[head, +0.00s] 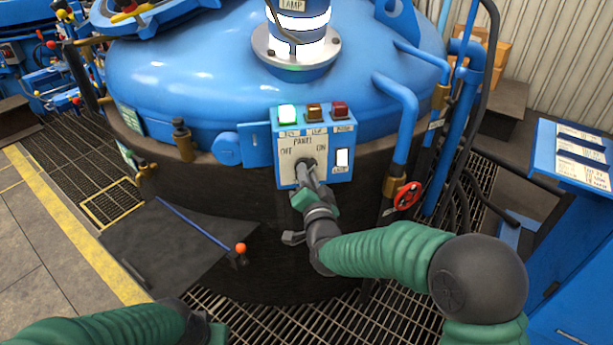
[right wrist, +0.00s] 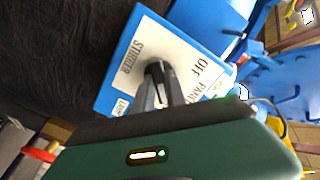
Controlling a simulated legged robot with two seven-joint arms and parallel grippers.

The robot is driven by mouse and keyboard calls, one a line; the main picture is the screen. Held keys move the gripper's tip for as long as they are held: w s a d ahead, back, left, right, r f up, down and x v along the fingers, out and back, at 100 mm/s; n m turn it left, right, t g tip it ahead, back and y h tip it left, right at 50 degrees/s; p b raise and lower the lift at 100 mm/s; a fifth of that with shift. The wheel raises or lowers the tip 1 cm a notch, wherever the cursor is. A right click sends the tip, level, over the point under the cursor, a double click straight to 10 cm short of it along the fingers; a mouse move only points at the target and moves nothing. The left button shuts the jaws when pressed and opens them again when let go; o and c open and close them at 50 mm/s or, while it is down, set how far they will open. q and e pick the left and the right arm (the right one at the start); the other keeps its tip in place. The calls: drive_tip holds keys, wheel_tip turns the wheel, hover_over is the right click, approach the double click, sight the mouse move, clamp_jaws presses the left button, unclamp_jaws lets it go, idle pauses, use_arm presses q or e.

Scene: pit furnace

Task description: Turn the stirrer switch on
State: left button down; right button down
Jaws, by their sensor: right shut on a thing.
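The control box (head: 287,172) is a blue box with a pale plate, fixed to the side of the furnace. Its plate reads PANEL, OFF on the left and ON on the right. In the right wrist view a STIRRER label (right wrist: 130,55) shows on the plate beside the dark rotary switch knob (right wrist: 153,67). My right gripper (head: 309,174) is shut on this knob and hides much of it. Which way the knob points is not clear. My left gripper's fingers do not show; only its arm and part of the hand (head: 217,333) are at the bottom edge.
A green lamp (head: 287,114) is lit atop the box, beside amber and red ones. A white rocker (head: 342,158) sits right of the knob. Blue pipes and a red valve wheel (head: 407,195) stand close right. An orange-tipped lever (head: 240,249) is at lower left.

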drive_tip(key=shift+s+a+f, duration=0.1)
drive_tip(key=shift+f, duration=0.35)
drive_tip(key=c, duration=1.4)
unclamp_jaws()
drive_tip(key=shift+o, duration=0.2)
drive_tip(key=shift+r, duration=0.2)
drive_tip(key=shift+r, duration=0.1)
drive_tip(key=s+d+p, duration=0.2)
drive_tip(key=s+d, duration=0.1)
drive_tip(key=s, duration=1.3)
drive_tip(key=shift+s, duration=0.25)
